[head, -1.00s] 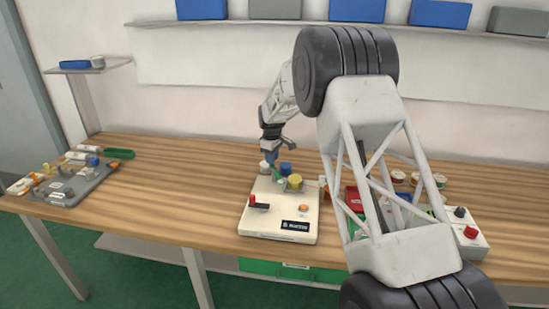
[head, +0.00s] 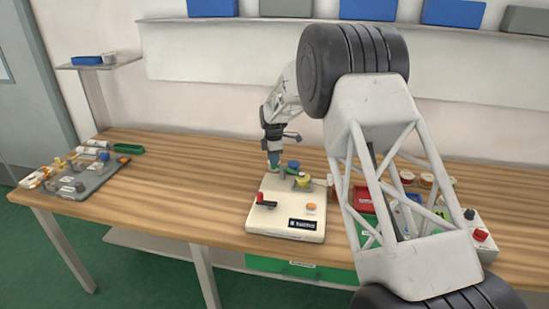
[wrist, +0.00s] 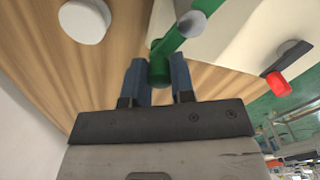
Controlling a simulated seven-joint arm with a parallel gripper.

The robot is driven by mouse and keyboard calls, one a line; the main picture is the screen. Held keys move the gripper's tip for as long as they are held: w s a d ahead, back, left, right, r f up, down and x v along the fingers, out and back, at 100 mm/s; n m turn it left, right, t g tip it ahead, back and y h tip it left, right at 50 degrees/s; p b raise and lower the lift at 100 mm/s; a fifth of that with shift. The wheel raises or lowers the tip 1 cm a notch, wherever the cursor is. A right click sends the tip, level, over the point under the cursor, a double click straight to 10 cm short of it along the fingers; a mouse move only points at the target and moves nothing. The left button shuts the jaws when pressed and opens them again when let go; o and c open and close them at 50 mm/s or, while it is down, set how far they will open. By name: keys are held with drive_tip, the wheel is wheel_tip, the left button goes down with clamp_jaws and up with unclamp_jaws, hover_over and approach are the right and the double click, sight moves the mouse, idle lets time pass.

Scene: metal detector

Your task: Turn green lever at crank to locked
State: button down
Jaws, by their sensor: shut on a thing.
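A pale device box (head: 283,222) sits on the bench, with a blue knob (head: 293,164), a yellow knob (head: 303,182) and a red-tipped lever (head: 260,198) on or beside it. My gripper (head: 273,165) points down at the box's far left corner. In the wrist view my gripper (wrist: 159,78) has its two blue fingers either side of the upright handle of a green lever (wrist: 172,44), shut on it. The lever's bar runs up to a grey round pivot (wrist: 193,23) at the pale box's edge. No locked mark is readable.
A white round piece (wrist: 84,21) lies near the lever in the wrist view. A grey tray (head: 95,183) with small parts is at the bench's left. Red and blue bins and a box with a red button (head: 480,235) are at right, partly behind my arm. The bench's middle left is clear.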

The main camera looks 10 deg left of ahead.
drive_tip(key=shift+s, duration=0.1)
idle(0.4)
drive_tip(key=c, duration=1)
unclamp_jaws()
drive_tip(key=shift+o, duration=0.2)
drive_tip(key=shift+r, duration=0.15)
drive_tip(key=shift+r, duration=3.75)
